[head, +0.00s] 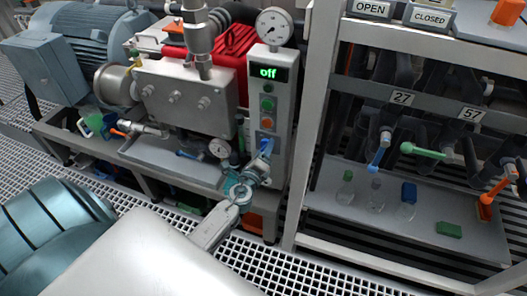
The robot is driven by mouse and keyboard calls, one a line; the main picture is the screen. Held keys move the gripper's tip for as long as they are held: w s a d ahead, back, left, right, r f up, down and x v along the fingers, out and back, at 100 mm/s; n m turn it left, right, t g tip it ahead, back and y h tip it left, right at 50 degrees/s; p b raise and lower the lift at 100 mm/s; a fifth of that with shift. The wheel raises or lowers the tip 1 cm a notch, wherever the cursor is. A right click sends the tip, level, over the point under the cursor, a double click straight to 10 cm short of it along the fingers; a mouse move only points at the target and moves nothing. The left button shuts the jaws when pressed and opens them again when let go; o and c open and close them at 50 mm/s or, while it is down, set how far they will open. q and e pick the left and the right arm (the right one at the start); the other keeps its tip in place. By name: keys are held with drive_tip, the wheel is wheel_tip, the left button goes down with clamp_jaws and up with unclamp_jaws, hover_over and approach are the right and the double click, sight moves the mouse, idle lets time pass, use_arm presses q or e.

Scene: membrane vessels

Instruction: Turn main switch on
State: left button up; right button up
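A grey control panel (284,112) stands upright at the middle of the head view. Its small display (268,73) reads "off" in green. A blue switch (265,144) sits on the lower panel, partly hidden by my gripper. My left gripper (264,156) is right at the blue switch, with its fingertips close to or touching it. I cannot tell whether the fingers are closed on it. My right gripper is not in view.
A pressure gauge (275,27) tops the panel. A steel pump block (185,98) with a blue motor (82,40) stands left. A rack (312,120) with coloured valve handles and several bottles stands right. Metal grating (330,274) covers the floor.

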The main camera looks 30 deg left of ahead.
use_arm(q)
drive_tip(key=shift+s, duration=0.2)
drive_tip(key=b+v, duration=0.2)
drive_tip(key=v, duration=0.8)
drive_tip(key=shift+s, duration=0.25)
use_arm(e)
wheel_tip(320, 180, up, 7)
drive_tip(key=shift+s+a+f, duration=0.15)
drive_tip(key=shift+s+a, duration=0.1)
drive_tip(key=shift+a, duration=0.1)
use_arm(q)
drive_tip(key=shift+f, duration=0.1)
